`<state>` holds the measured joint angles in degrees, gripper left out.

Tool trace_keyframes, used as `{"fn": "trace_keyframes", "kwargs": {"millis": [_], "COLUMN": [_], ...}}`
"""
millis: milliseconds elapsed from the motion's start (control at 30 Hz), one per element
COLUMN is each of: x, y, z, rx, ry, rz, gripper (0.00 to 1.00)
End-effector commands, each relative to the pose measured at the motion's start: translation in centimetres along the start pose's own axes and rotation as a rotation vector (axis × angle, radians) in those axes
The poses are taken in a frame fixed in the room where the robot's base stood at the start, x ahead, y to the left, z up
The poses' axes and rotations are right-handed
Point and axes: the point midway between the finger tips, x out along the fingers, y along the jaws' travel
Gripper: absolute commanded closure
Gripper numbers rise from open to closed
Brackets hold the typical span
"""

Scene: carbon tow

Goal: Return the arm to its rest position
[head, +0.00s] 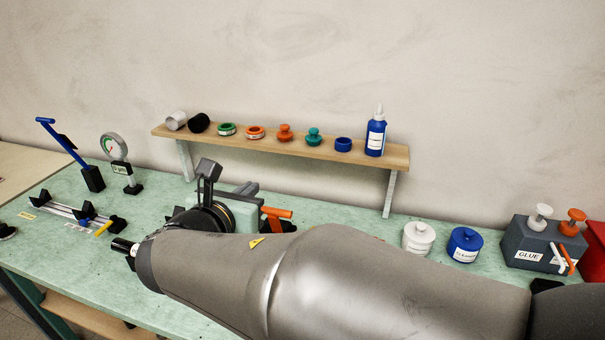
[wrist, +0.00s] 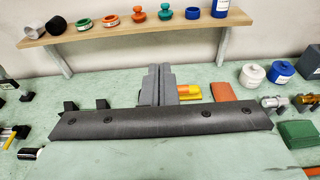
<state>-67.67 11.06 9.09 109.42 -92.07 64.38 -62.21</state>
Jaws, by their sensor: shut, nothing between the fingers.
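In the wrist view my gripper (wrist: 159,70) points toward the back of the bench. Its two grey fingers stand side by side, pressed together, with nothing between them. The dark bar with bolts below them looks like my gripper's body. In the head view my grey arm (head: 350,275) lies across the foreground from the lower right to the left. Its wrist end is above the middle of the green bench (head: 65,255). The fingers are hard to make out there.
A wooden shelf (head: 290,145) with spools, knobs and a blue bottle (head: 376,135) runs along the wall. A white jar (head: 418,238), a blue jar (head: 465,245) and a grey glue box (head: 535,245) stand right. A dial gauge (head: 115,150) stands left.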

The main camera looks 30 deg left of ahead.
Motion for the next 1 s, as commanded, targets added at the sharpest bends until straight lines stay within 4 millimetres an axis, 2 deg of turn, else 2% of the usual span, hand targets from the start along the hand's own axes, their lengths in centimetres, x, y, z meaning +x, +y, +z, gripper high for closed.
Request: {"fn": "trace_keyframes", "kwargs": {"millis": [300,367,467,567,600,667,700,767,800,867,900,1000], "x": [0.0,0.6,2.4,4.2,4.6,4.7,4.5,3.8,3.0,1.4,0.0,-4.3], "y": [0.0,-1.3,-5.8,-12.6,-15.6,-20.1,-23.1,-27.4,-30.1,-34.0,-36.5,-41.2], "z": [0.0,-0.1,-0.8,-2.2,-3.0,-4.4,-5.4,-7.0,-8.2,-10.0,-11.4,-15.1], "rx": [0.000,0.026,0.135,0.315,0.404,0.545,0.646,0.810,0.928,1.123,1.266,1.664], "ry": [0.000,0.016,0.076,0.158,0.190,0.231,0.254,0.278,0.289,0.291,0.284,0.219], "rz": [0.000,-0.028,-0.130,-0.292,-0.368,-0.488,-0.572,-0.706,-0.801,-0.952,-1.063,-1.357], "gripper": [1.00,1.00,1.00,1.00,1.00,1.00,1.00,1.00,1.00,1.00,1.00,1.00]}}
